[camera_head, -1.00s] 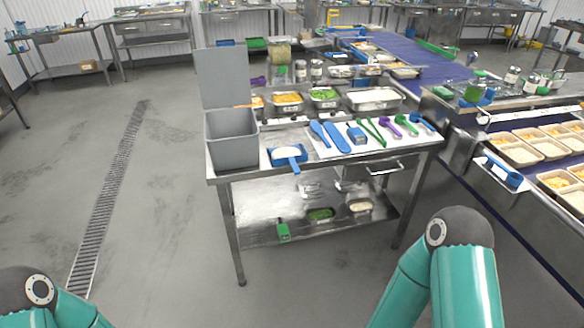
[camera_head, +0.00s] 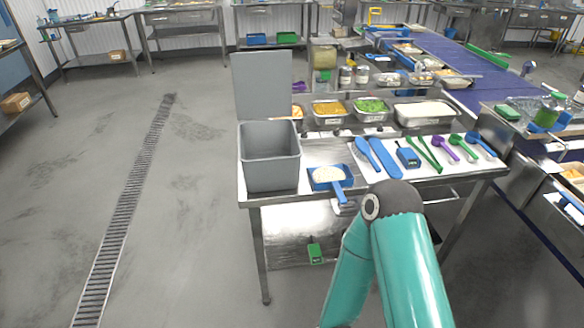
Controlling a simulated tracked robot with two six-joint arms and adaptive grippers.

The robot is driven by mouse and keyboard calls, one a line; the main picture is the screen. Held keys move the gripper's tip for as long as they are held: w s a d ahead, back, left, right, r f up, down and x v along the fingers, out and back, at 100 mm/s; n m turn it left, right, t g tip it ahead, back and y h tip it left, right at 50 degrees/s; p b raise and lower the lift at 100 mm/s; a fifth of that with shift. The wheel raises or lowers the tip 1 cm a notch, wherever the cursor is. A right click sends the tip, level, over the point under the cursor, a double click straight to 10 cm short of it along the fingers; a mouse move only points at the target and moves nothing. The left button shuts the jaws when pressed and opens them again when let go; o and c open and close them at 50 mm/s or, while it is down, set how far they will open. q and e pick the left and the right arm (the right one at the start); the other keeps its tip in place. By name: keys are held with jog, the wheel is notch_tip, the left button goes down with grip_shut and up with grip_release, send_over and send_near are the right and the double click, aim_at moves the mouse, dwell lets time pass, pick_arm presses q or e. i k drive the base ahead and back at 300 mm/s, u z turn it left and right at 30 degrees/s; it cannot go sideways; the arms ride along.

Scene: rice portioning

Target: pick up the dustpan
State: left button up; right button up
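The blue dustpan (camera_head: 347,183) lies on the steel worktable (camera_head: 318,203), just right of a grey bin. It looks like a shallow blue pan with a short handle pointing towards the front edge, and white grains that look like rice lie in it. A joint and teal links of my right arm rise in front of the table, right of the dustpan, and hide part of the table front. Neither of my grippers shows, so nothing can be seen touching the dustpan.
The grey bin (camera_head: 270,168) with its raised lid stands at the table's left end. Several blue, green and purple utensils, including a blue spatula (camera_head: 385,158), lie right of the dustpan. Food trays (camera_head: 371,110) stand behind. The floor left of the table is clear.

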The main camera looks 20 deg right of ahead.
aim_at(337, 177)
jog(key=z, duration=0.1)
jog(key=i, duration=1.05)
jog(key=z, duration=0.55)
